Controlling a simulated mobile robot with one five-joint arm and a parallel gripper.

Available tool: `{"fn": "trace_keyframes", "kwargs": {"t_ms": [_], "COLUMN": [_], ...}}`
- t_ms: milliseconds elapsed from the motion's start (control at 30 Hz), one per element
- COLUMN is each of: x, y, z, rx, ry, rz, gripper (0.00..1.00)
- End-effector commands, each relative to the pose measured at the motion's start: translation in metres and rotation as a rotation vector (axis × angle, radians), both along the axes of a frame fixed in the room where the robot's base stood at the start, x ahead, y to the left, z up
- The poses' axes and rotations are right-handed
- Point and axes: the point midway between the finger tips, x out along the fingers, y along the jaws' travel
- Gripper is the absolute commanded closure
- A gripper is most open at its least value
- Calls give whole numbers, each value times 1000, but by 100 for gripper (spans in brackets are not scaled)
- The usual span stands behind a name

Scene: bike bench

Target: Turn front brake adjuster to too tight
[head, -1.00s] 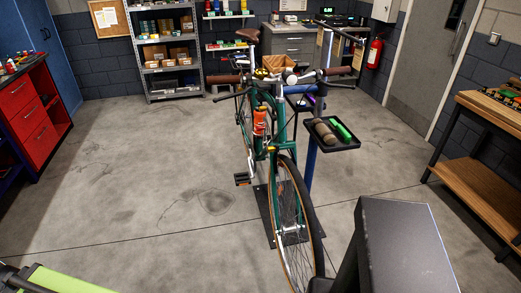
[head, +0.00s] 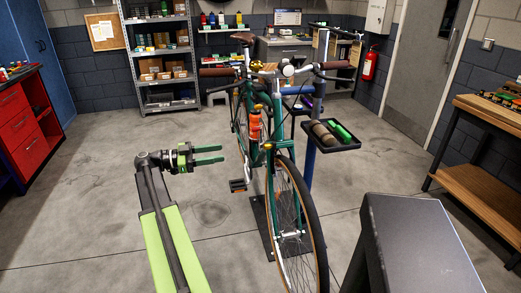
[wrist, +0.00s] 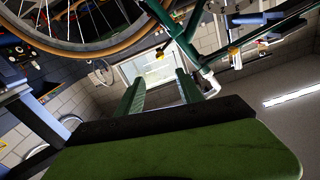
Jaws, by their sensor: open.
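The dark green bicycle stands upright at the centre of the head view, with its front wheel (head: 316,220) toward me. A small yellow part (head: 268,147) sits near the top of the front fork, where the front brake is; I cannot tell its adjuster's setting at this size. My gripper (head: 221,154) is open and empty, left of the fork, its two green fingers pointing right toward the bike with a gap between. In the wrist view my gripper (wrist: 158,76) has its fingers apart with nothing between them. A small yellow-orange part (wrist: 161,51) shows beyond them on the bike.
A black tray (head: 335,148) with a green and a brown roll is fixed right of the bike. An orange bottle (head: 254,125) sits on the frame. A dark grey box-like block (head: 420,245) fills the lower right.

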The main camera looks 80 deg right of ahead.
Motion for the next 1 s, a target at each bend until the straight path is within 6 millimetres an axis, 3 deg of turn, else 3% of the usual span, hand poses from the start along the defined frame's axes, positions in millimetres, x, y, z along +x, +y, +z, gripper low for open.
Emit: {"fn": "trace_keyframes", "kwargs": {"t_ms": [600,800,1000], "x": [-126,-148,-152], "y": [-57,-68,-70], "z": [-1,-1,-1], "rx": [5,5,5], "ry": [-1,0,0], "rz": [0,4,4], "gripper": [57,57,57]}}
